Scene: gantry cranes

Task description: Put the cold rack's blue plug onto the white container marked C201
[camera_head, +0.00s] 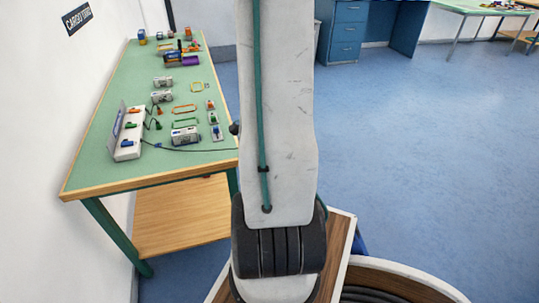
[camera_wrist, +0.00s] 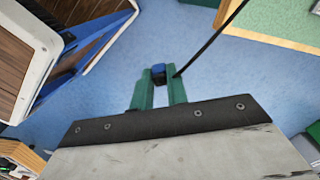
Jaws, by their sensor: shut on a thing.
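In the wrist view my gripper (camera_wrist: 160,84) has green fingers shut on the blue plug (camera_wrist: 158,69). A dark cable runs from beside the fingers up to the green table at top right. In the head view my arm hides the gripper and the plug. There the cold rack (camera_head: 127,148) is a white block with coloured parts at the table's left edge, and a dark cable stretches from it rightwards past the table edge. White containers stand on the table: one near the front (camera_head: 185,137), others behind (camera_head: 162,97) (camera_head: 163,82). I cannot read C201 on any.
The green table (camera_head: 95,172) stands against the left wall. Orange and green frames and small coloured pieces lie among the containers. More items stand at its far end. Blue drawers (camera_head: 346,32) stand at the back. Open blue floor (camera_head: 430,130) lies to the right.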

